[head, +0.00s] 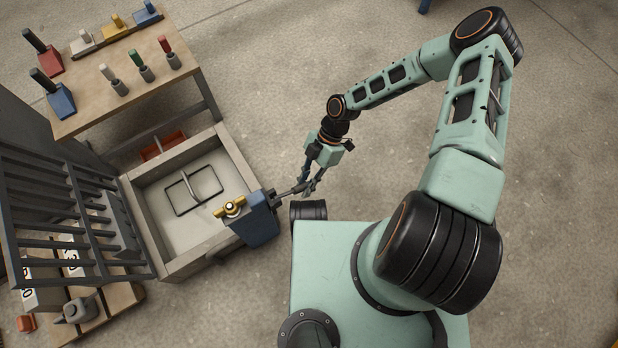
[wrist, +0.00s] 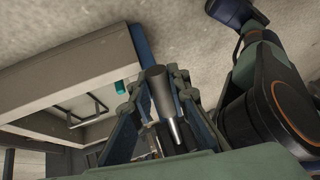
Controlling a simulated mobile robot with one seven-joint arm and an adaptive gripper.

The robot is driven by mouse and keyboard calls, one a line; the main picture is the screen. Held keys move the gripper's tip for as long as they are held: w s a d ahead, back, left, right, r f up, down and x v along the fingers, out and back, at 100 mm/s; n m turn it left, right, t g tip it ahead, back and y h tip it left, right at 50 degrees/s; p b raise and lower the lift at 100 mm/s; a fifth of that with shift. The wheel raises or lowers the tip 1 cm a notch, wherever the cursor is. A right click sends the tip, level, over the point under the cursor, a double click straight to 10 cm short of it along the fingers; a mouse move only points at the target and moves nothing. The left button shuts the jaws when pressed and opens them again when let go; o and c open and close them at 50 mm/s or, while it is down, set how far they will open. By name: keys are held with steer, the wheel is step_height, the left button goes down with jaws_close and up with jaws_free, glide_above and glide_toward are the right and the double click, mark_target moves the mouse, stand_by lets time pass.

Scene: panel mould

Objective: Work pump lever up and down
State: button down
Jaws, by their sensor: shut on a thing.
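The blue pump (head: 255,222) stands at the near right corner of the mould, with a brass fitting (head: 230,208) on top. Its dark pump lever (head: 287,191) sticks out to the right, roughly level. My gripper (head: 309,187) is shut on the outer end of the lever. In the wrist view, the lever's dark grey cylindrical grip (wrist: 161,92) sits between the two fingers of my gripper (wrist: 157,104). The pump body is mostly hidden there.
The grey-walled mould (head: 241,160) holds a dark wire frame (head: 192,191) on its floor. A wooden table (head: 133,65) with several coloured-handled tools stands behind it. A dark barred rack (head: 60,200) is at left, above a wooden pallet (head: 120,303). Open concrete floor lies beyond my arm.

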steer(key=shift+a+f+y+b, duration=0.25)
steer(key=shift+f+y+b, duration=0.05)
steer(key=shift+f+b, duration=0.2)
steer(key=shift+s, duration=0.1)
steer(key=c, duration=1.8)
jaws_free()
steer(key=shift+r+g, duration=0.1)
steer(key=shift+g, duration=0.2)
